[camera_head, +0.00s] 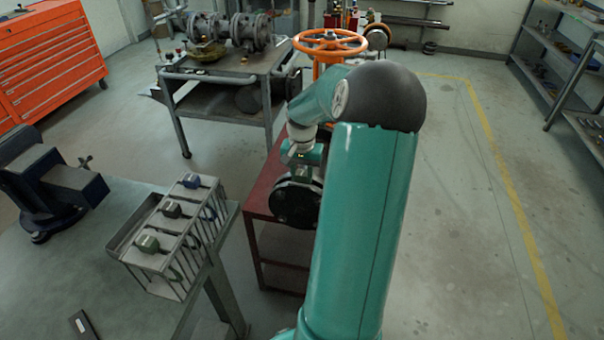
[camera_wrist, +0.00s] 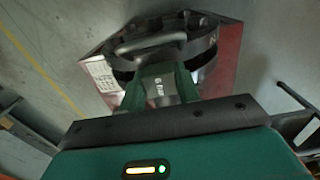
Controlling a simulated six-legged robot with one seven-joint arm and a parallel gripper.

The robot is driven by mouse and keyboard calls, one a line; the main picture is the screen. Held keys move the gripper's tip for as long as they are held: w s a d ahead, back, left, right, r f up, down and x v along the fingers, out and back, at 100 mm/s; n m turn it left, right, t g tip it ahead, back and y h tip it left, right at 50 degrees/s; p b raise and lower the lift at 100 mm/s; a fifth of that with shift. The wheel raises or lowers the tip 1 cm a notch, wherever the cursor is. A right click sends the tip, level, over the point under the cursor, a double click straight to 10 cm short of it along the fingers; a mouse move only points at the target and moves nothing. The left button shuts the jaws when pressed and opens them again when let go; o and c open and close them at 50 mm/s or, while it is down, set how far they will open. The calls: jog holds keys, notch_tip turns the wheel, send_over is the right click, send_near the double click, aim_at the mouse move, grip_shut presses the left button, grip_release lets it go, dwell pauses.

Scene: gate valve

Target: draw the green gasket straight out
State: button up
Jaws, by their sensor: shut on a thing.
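My gripper (camera_head: 308,158) is at the dark round flange (camera_head: 296,203) of the valve on the red stand. In the wrist view its green fingers (camera_wrist: 162,85) are shut on a small block at the flange (camera_wrist: 205,72). The block (camera_head: 316,178) looks grey-green in the head view and may be a gasket's grip; the fingers hide most of it. I cannot tell whether its ring sits inside the flange.
The rack (camera_head: 127,252) on the grey bench also holds pieces with a dark grip (camera_head: 172,209) and a blue grip (camera_head: 191,181). A vise (camera_head: 48,188) is at left. The floor at right is clear.

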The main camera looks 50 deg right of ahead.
notch_tip(320, 180, up, 18)
jog(key=shift+f, duration=0.2)
dwell(1.6)
jog(key=shift+s, duration=0.1)
dwell(0.3)
